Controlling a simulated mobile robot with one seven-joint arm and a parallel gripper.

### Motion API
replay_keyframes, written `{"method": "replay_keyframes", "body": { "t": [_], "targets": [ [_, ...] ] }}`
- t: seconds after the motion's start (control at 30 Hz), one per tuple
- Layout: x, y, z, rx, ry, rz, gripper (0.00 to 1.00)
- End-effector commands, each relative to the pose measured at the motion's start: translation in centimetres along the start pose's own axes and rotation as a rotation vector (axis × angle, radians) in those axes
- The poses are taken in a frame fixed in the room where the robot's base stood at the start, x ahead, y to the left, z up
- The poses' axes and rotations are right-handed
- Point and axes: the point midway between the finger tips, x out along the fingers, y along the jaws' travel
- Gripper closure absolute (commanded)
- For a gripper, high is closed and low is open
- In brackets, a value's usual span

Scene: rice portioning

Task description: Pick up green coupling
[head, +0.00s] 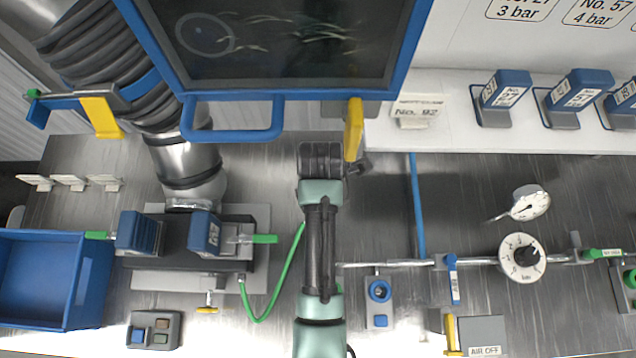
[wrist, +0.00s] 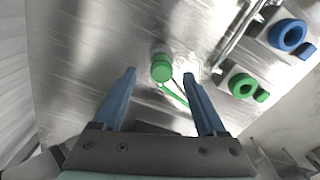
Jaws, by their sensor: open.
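In the wrist view, the green coupling (wrist: 162,70) is a short round green piece with a pale metal collar behind it, against the brushed metal surface. A thin green hose (wrist: 174,95) shows beside it. My gripper (wrist: 160,76) is open, with one blue finger to the left and one to the right of the coupling in the picture. No contact with the coupling is visible, and its depth between the fingers is hard to tell. In the head view my arm hides the coupling and gripper; the green hose (head: 289,272) loops down and left from behind my arm.
A green ring fitting (wrist: 242,85) and a blue ring fitting (wrist: 288,36) stand right in the wrist view.

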Motion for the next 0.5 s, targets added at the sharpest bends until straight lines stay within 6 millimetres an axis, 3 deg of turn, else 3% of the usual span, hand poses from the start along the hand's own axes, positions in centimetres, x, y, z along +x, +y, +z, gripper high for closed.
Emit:
{"method": "replay_keyframes", "body": {
  "t": [0.3, 0.5],
  "targets": [
    [3.9, -0.3, -0.5, 0.001, 0.001, -0.003, 0.26],
    [5.0, -0.3, -0.5, 0.001, 0.000, 0.001, 0.26]
  ]
}}
